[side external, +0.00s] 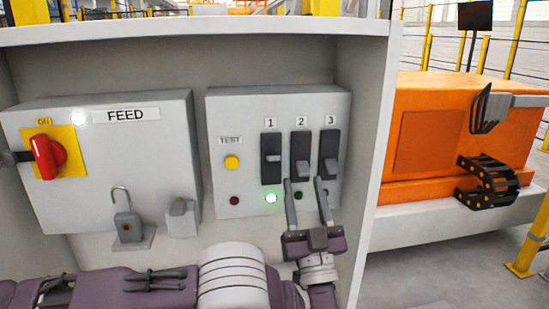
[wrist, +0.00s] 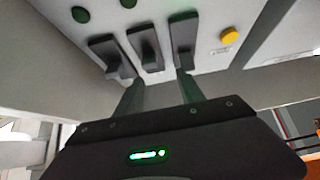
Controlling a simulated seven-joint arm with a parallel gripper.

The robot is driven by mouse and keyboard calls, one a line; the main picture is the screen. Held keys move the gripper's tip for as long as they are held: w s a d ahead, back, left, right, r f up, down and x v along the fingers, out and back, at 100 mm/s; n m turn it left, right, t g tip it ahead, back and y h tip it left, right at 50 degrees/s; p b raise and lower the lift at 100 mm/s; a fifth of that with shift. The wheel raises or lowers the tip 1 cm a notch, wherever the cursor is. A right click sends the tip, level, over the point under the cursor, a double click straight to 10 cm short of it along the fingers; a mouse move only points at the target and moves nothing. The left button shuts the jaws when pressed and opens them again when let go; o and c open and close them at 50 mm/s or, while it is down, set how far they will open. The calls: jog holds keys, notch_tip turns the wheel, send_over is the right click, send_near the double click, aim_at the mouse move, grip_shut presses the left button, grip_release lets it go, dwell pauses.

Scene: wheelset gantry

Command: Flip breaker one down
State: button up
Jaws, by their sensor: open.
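Breaker one (side external: 271,172) is the leftmost of three dark switches on the grey panel, and its lever sits higher than the other two. A green lamp (side external: 271,198) is lit below it. Breaker two (side external: 300,146) and breaker three (side external: 330,143) have their levers lower. My gripper (side external: 305,182) is open and empty, with fingers pointing up at the lower ends of breakers two and three. In the wrist view, breaker one (wrist: 182,33) is rightmost, near the right fingertip. My gripper (wrist: 160,82) shows there with fingers apart. Contact cannot be told.
A yellow TEST button (side external: 232,163) and a dark red lamp (side external: 234,201) are left of the breakers. The FEED box (side external: 115,150) with red rotary switch (side external: 48,157) and a padlock (side external: 128,225) stands further left. The cabinet's right wall (side external: 378,130) is close by.

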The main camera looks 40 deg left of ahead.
aim_at(274, 157)
jog(key=s+a+r+g+h, duration=0.2)
jog(key=s+a+r, duration=0.1)
jog(key=s, duration=0.1)
jog(key=x, duration=0.6)
jog(key=shift+w+a, duration=0.1)
jog(key=shift+a, duration=0.15)
grip_shut()
